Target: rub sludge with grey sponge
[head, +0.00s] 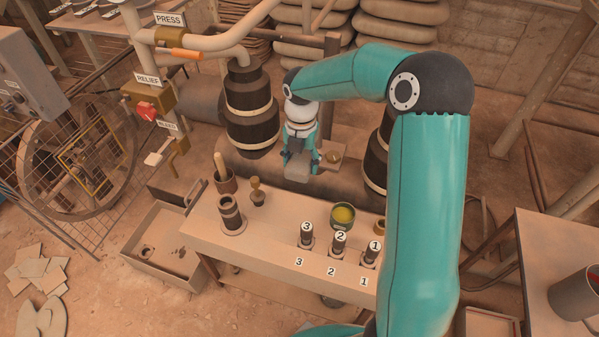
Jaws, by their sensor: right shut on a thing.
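My right gripper (300,150) reaches down from the teal arm and is shut on a grey block, which looks like the grey sponge (297,169). The sponge is held beyond the bench's far edge, in front of a large dark horizontal cylinder (255,166). I cannot tell whether it touches the cylinder. A small tan plate (331,165) shows just right of the gripper. No patch can be clearly made out as sludge. My left gripper is out of view.
Dark banded barrels (251,110) flank the gripper. Pipes and a red-handled valve (148,110) stand left.

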